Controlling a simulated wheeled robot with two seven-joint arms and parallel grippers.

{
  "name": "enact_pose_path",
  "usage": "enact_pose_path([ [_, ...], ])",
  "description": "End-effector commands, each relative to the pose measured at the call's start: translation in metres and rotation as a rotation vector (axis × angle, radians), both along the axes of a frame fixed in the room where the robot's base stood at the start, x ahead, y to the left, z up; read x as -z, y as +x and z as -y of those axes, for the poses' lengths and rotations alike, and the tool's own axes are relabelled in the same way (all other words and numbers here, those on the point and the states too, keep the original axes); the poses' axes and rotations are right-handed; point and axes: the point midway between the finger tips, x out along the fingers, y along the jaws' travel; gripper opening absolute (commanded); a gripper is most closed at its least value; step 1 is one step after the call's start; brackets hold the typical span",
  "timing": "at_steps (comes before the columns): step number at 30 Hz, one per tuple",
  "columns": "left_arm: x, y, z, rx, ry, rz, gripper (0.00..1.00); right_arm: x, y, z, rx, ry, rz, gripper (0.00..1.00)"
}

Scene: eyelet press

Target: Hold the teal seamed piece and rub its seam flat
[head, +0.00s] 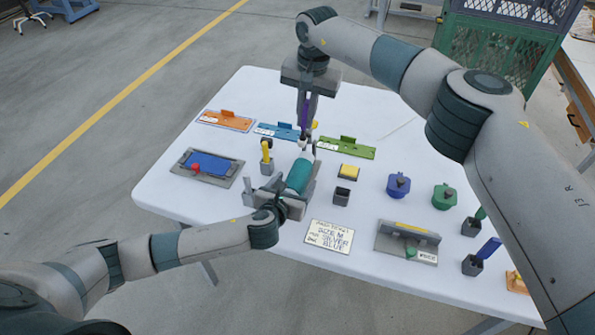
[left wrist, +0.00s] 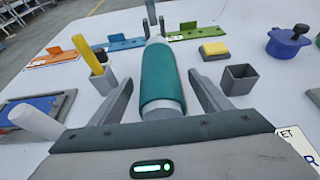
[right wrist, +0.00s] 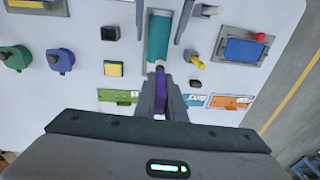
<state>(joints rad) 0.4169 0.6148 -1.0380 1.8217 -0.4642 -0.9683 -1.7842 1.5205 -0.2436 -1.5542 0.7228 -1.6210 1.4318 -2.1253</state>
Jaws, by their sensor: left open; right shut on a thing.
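The teal seamed piece (head: 299,176) is wrapped around a pale cylinder on a grey stand. It fills the middle of the left wrist view (left wrist: 161,80). My left gripper (head: 283,203) is open at the near end, its fingers on either side of the piece with gaps. My right gripper (head: 306,112) is shut on a purple-handled tool (right wrist: 161,88) and points down beyond the far end of the piece. The tool's pale tip is close to that end; I cannot tell whether it touches. The seam itself cannot be made out.
Orange (head: 226,121), blue (head: 278,131) and green (head: 346,148) plates lie along the back. A yellow-handled tool (head: 266,151) stands left, by a blue-pad tray (head: 208,166). Right are a yellow block (head: 348,172), an empty cup (head: 342,197), and blue (head: 398,185) and green (head: 444,196) pots. A sign (head: 330,236) lies in front.

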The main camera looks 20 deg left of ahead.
Motion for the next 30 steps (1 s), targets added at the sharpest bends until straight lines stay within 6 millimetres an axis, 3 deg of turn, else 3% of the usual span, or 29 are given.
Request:
enact_pose_path([
  [8, -0.011, -0.029, -0.001, 0.002, -0.001, -0.001, 0.71, 0.000, 0.000, 0.000, 0.000, 0.000, 0.000, 0.00],
  [21, -0.038, -0.095, -0.003, 0.001, -0.002, -0.002, 0.71, 0.000, 0.000, 0.000, 0.000, 0.000, 0.000, 0.00],
  [30, -0.044, -0.107, -0.004, 0.000, 0.001, -0.001, 0.71, 0.000, 0.000, 0.000, 0.000, 0.000, 0.000, 0.00],
])
